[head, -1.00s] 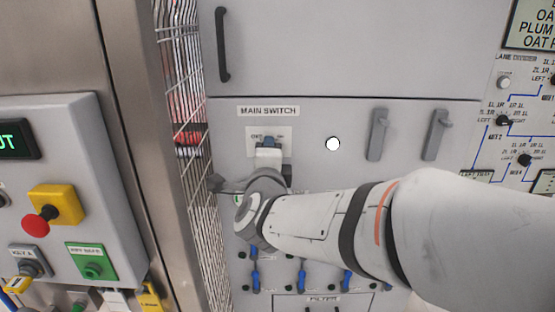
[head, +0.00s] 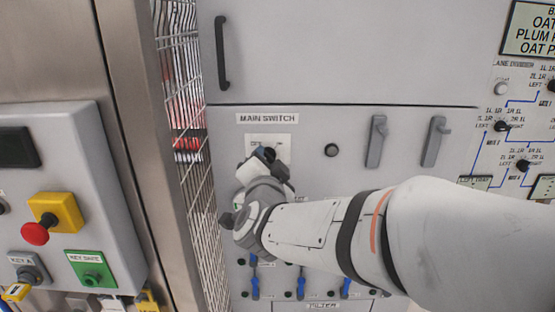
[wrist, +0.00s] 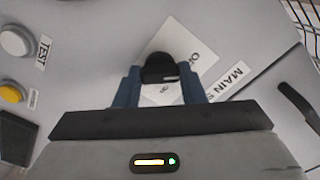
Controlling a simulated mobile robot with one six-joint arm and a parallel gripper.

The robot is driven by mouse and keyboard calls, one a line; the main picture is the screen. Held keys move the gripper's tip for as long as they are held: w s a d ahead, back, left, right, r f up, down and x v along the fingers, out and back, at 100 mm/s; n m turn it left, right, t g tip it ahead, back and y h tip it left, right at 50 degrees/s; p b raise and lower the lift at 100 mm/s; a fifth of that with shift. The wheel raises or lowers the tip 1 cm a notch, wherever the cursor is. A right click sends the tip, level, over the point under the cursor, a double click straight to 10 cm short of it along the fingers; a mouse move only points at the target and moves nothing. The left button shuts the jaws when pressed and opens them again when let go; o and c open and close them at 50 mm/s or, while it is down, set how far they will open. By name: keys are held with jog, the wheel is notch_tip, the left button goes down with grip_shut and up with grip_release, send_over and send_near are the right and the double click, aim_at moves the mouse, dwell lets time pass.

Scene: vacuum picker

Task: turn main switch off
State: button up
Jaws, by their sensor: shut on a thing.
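The main switch has a dark knob (wrist: 160,66) on a white plate (head: 283,140), under the MAIN SWITCH label (head: 267,118) on the grey cabinet. My gripper (head: 267,153) is at the plate, turned at a slant. In the wrist view its two blue fingers (wrist: 160,80) stand on either side of the knob and are shut on it. The knob is mostly hidden by my gripper in the head view. The plate looks tilted in the wrist view. The round lamp (head: 332,150) right of the switch is dark.
Two grey latch handles (head: 376,141) are right of the lamp. A wire mesh guard (head: 190,150) stands close left of my gripper. A panel at far left carries a red emergency button (head: 35,233) and a blank display (head: 17,147). Blue-handled valves (head: 255,285) lie below my arm.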

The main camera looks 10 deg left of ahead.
jog(key=shift+f+n, duration=0.1)
jog(key=shift+n, duration=0.3)
jog(key=o, duration=1)
jog(key=v, duration=0.7)
jog(key=shift+s+d+b, duration=0.1)
jog(key=shift+s+b, duration=0.3)
